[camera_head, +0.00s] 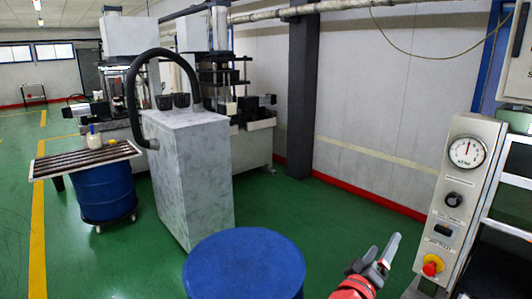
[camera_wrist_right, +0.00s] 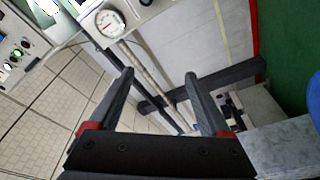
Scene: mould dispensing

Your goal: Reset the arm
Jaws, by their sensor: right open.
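My right gripper (camera_head: 387,257) is at the lower right of the head view, raised in free air between the blue drum and the control panel. In the right wrist view its two dark fingers (camera_wrist_right: 159,76) stand apart with nothing between them. My left gripper is not in view.
A blue drum (camera_head: 245,265) stands at the front centre. A control panel (camera_head: 462,190) with a gauge and red button is at the right. Green floor (camera_head: 320,215) is clear between the pedestal and wall.

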